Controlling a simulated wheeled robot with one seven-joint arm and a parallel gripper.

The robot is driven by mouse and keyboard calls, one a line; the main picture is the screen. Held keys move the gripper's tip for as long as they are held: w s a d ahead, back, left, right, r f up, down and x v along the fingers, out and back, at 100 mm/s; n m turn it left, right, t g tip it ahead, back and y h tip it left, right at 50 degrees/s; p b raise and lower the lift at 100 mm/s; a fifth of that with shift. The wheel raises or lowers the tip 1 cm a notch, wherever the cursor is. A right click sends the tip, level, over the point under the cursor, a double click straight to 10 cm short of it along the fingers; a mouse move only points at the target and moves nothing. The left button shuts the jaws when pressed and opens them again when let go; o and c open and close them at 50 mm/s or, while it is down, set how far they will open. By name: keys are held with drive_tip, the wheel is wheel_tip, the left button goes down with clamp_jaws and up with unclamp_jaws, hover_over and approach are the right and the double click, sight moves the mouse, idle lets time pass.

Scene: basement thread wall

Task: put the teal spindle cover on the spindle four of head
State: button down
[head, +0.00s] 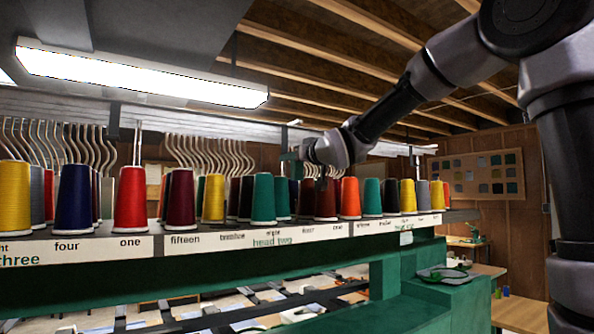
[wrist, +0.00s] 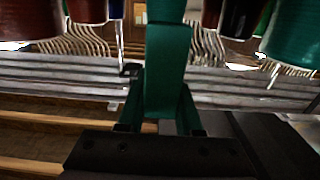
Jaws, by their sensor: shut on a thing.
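My gripper (head: 304,151) is at the centre of the head view, above the row of thread cones. In the wrist view, which looks upside down, my gripper (wrist: 160,122) is shut on a teal, block-like piece (wrist: 166,70); I take it for the teal spindle cover. Its edges are partly hidden by the fingers. In the head view a small teal piece (head: 289,157) shows at the jaws, apart from the rail below. A label "four" (head: 67,246) is under a dark blue cone (head: 74,198). Another label "four" (head: 308,230) is on the rail near "head two".
Cones of several colours stand along the rail (head: 208,240), including red (head: 131,199) and teal (head: 263,200) ones. Curved metal hooks (head: 210,155) rise behind them. A green machine body (head: 400,300) is below. A pegboard (head: 485,173) hangs on the back wall.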

sight(284, 196)
drive_tip(key=shift+w+a+f, duration=0.1)
drive_tip(key=shift+f, duration=5)
drive_tip(key=shift+f, duration=0.2)
drive_tip(key=shift+f, duration=0.1)
drive_tip(key=c, duration=0.5)
unclamp_jaws()
